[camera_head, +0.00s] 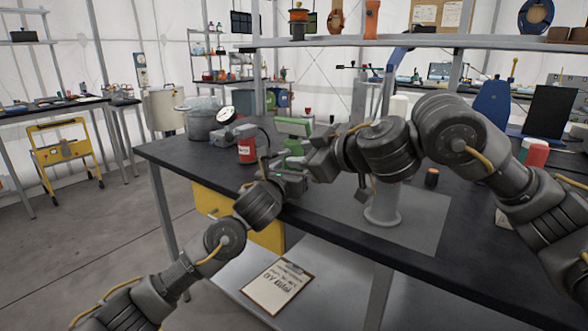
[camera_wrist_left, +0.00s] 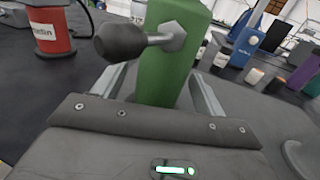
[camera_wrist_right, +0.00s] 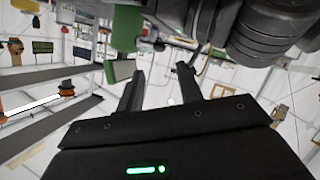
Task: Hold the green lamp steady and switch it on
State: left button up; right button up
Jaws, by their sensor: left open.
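The green lamp (camera_head: 293,127) stands on the dark bench in the head view, partly hidden behind my grippers. In the left wrist view its green body (camera_wrist_left: 172,70) rises between the fingers of my left gripper (camera_wrist_left: 160,92), which are apart on either side of it. A dark round knob (camera_wrist_left: 122,42) on a metal stem sticks out from the body. My left gripper (camera_head: 288,178) is low at the lamp's near side. My right gripper (camera_head: 316,160) is close beside it; its fingers (camera_wrist_right: 160,82) are apart and empty, with green lamp parts (camera_wrist_right: 119,72) just left of them.
A red can (camera_head: 247,151) and a grey pot (camera_head: 203,122) stand left of the lamp. A shelf (camera_head: 420,40) runs above the bench (camera_head: 170,152). My two arms are very close together.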

pick_arm(q)
jog(key=shift+w+d, duration=0.2)
jog(key=shift+w, duration=0.3)
